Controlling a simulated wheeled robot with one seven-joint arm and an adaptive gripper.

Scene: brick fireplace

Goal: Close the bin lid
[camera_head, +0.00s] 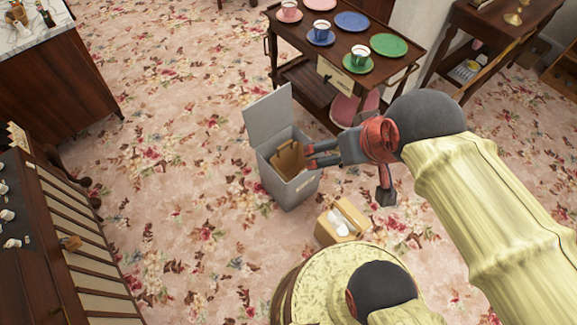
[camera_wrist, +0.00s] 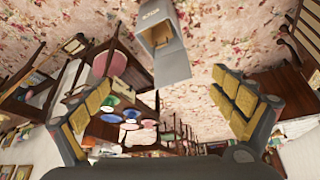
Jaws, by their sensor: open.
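The grey bin (camera_head: 290,187) stands on the carpet in the middle of the head view. Its flat grey lid (camera_head: 268,117) is open and stands up at the back of the bin, leaning slightly. Something brown (camera_head: 288,158) shows inside the opening. My gripper (camera_head: 320,155) is open and empty, and in the head view it overlaps the bin's right rim; contact cannot be told. In the wrist view, which is upside down, the bin (camera_wrist: 153,20) and its raised lid (camera_wrist: 168,66) appear beyond and between the spread fingers (camera_wrist: 165,92).
A wooden cart (camera_head: 345,82) with cups and plates stands close behind the bin to the right. A small open box (camera_head: 342,222) with white items sits in front of the bin. Slatted dark furniture (camera_head: 65,245) stands at the left. Carpet left of the bin is clear.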

